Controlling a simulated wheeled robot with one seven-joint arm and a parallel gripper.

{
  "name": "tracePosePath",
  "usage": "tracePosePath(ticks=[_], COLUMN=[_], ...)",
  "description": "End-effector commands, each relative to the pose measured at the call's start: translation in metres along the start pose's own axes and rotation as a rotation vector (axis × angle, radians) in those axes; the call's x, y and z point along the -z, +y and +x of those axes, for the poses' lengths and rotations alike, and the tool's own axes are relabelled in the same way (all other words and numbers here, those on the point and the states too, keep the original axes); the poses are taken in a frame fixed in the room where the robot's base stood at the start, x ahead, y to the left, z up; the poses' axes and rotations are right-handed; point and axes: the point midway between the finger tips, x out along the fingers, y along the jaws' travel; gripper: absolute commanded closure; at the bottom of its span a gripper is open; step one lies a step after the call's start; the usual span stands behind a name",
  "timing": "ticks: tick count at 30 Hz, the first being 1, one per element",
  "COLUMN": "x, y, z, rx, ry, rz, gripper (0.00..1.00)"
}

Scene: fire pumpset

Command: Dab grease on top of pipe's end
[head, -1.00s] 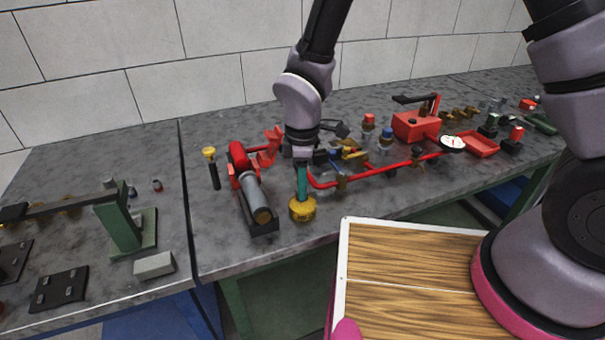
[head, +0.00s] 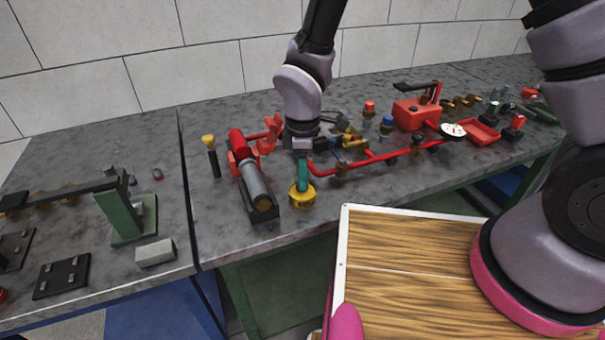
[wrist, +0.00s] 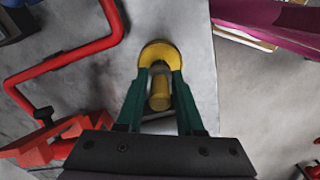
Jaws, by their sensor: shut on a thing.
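The grey pipe (head: 256,186) lies in a red clamp (head: 238,150) near the front of the bench. My gripper (head: 302,182) points down just right of the pipe's end. Its green fingers are shut on a yellow piece (head: 302,197), which is low over or on the bench; I cannot tell which. In the wrist view, the fingers (wrist: 160,80) close around a yellow cylinder (wrist: 159,98) with a wider yellow disc (wrist: 160,55) beyond it. No grease can be made out for sure.
A yellow-topped black tool (head: 212,158) stands left of the clamp. A red bent pipe (head: 375,160) runs right of my gripper, with a red pump box (head: 415,112) behind. A green stand (head: 122,212) and grey block (head: 155,252) are at left. The bench's front edge is close.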

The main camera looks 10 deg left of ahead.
Motion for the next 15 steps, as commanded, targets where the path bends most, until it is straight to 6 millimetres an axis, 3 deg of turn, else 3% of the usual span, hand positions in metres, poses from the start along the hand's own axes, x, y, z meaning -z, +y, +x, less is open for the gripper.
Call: tracePosePath(ticks=[15], x=[0.0001], y=[0.0001], z=[0.0060], rx=[0.000], ry=[0.000], rz=[0.000], gripper=[1.00])
